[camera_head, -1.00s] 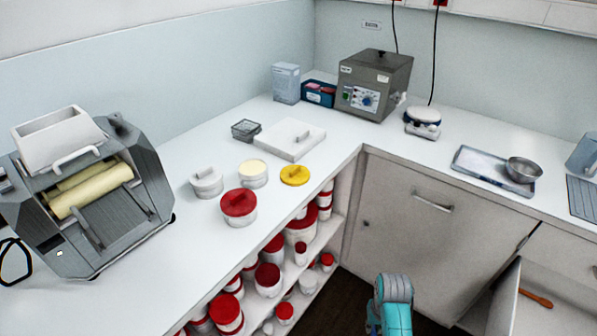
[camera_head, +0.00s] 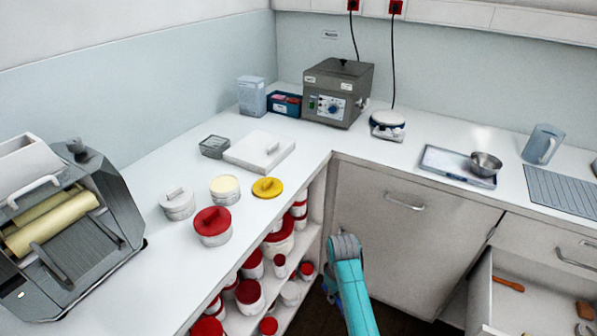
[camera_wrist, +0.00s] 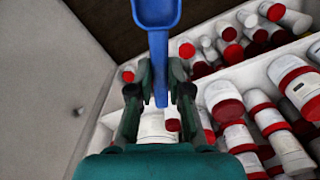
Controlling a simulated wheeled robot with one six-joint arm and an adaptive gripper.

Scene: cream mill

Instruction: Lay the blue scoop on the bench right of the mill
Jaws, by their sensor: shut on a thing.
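In the wrist view my gripper (camera_wrist: 160,97) is shut on the handle of the blue scoop (camera_wrist: 156,14). The scoop's bowl points to the top of the picture and its top edge is cut off. The head view shows my teal arm at the lower middle, but neither the gripper nor the scoop can be made out there. The mill (camera_head: 75,225), a grey machine with cream rollers and a white hopper, stands on the white bench (camera_head: 150,270) at the left. Bare bench lies just right of the mill.
Shelves below hold several red-lidded jars (camera_wrist: 228,102). An open drawer (camera_head: 530,300) juts out at the lower right.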

